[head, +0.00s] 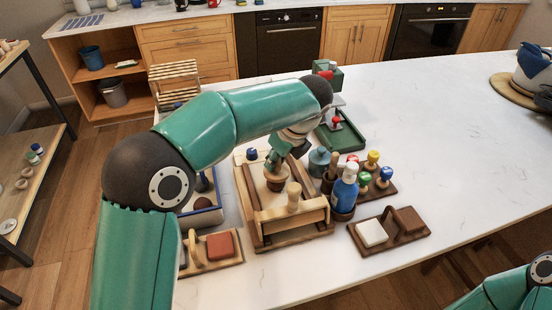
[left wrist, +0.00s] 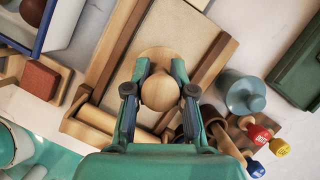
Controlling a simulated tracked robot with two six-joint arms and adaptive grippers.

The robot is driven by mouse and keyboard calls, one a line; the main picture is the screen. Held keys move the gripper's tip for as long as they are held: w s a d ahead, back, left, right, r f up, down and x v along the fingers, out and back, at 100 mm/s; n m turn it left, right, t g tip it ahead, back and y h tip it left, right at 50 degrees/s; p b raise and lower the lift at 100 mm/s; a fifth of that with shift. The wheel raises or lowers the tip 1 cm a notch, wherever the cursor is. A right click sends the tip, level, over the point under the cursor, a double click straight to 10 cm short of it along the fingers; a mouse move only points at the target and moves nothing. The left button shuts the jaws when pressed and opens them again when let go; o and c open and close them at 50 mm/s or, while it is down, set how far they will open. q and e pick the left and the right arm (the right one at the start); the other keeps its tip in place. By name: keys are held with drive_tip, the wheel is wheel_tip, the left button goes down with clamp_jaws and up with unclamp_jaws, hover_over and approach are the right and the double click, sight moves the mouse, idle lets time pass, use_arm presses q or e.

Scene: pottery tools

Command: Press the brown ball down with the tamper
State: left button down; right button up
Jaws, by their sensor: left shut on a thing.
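My left gripper (head: 276,163) is shut on the tamper (head: 275,181), over the wooden frame (head: 243,205). In the left wrist view the fingers (left wrist: 159,95) close on both sides of the tamper's round wooden knob (left wrist: 160,92), with its round base partly hidden below. I cannot tell whether the base touches the board. A dark brown ball (head: 203,203) lies in the blue-rimmed tray (head: 205,220) to the left, apart from the tamper. It also shows at the top left of the left wrist view (left wrist: 32,10). My right gripper is out of view.
A wooden roller bar (head: 290,214) crosses the frame's front. A blue-grey jar (head: 319,161), a blue bottle (head: 345,190) and coloured-top stamps (head: 372,162) stand to the right. A board with a reddish block (head: 220,245) lies front left.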

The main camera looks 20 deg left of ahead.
use_arm(q)
drive_tip(key=shift+s+f+b, duration=0.1)
drive_tip(key=shift+f+b, duration=0.35)
drive_tip(key=shift+f, duration=0.75)
idle(0.3)
drive_tip(key=shift+r+p, duration=1)
drive_tip(key=shift+p, duration=0.1)
drive_tip(key=shift+r, duration=0.15)
wheel_tip(320, 180, up, 5)
drive_tip(key=p, duration=0.5)
